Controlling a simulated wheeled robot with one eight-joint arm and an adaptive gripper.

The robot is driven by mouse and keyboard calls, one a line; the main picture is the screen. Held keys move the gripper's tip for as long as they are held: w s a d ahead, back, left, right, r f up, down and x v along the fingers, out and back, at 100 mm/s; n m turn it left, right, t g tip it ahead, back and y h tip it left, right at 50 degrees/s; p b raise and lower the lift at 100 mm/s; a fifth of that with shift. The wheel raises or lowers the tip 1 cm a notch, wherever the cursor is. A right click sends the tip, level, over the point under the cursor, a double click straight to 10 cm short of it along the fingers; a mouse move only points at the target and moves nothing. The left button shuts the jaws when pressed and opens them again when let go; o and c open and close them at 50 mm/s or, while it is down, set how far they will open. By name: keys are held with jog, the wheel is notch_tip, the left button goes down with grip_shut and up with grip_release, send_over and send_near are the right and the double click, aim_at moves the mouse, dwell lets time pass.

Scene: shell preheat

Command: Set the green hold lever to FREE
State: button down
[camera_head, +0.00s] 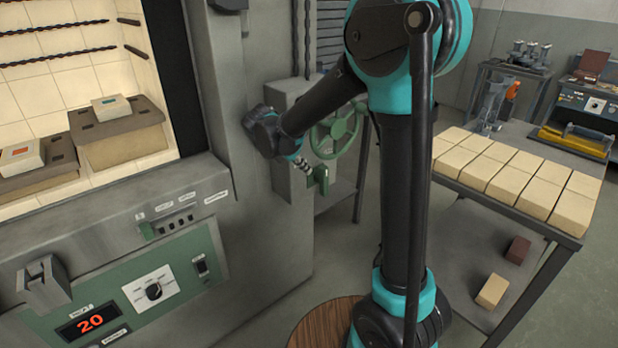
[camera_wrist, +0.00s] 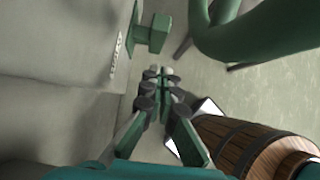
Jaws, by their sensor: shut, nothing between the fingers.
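The green hold lever (camera_head: 321,180) is at the side of the grey furnace housing, below the handwheel. In the wrist view the green lever (camera_wrist: 152,33) sticks out from the grey wall at the top, beside a small printed label (camera_wrist: 116,55) too blurred to read. My gripper (camera_head: 308,170) is close to the lever in the head view. In the wrist view my gripper (camera_wrist: 158,76) has its fingertips together and empty, with a visible gap between them and the lever. The lever's setting cannot be read.
A green handwheel (camera_head: 336,132) is just above the lever; its rim (camera_wrist: 262,45) fills the wrist view's upper right. The furnace panel (camera_head: 150,270) shows 20. The furnace chamber is open at left. A table (camera_head: 520,220) with pale bricks stands at right.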

jog(key=shift+s+a+r, duration=0.15)
jog(key=shift+a+r, duration=0.05)
jog(key=shift+r, duration=0.55)
jog(key=shift+s+a+r, duration=0.1)
jog(key=shift+a+r, duration=0.05)
jog(key=shift+r, duration=0.6)
jog(key=shift+s+a+r, duration=0.15)
jog(key=shift+a+r, duration=0.05)
jog(key=shift+r, duration=0.55)
jog(key=s+a+f+t+h, duration=0.1)
jog(key=s+a+f+h, duration=0.1)
jog(key=a+f, duration=0.1)
jog(key=shift+s+a+f, duration=0.15)
jog(key=shift+a+f, duration=0.05)
jog(key=shift+a, duration=0.6)
send_near(321, 178)
jog(key=x, duration=0.5)
jog(key=shift+s+a+f, duration=0.2)
jog(key=shift+s+f, duration=0.15)
jog(key=shift+w+d, duration=0.4)
jog(key=shift+d, duration=0.1)
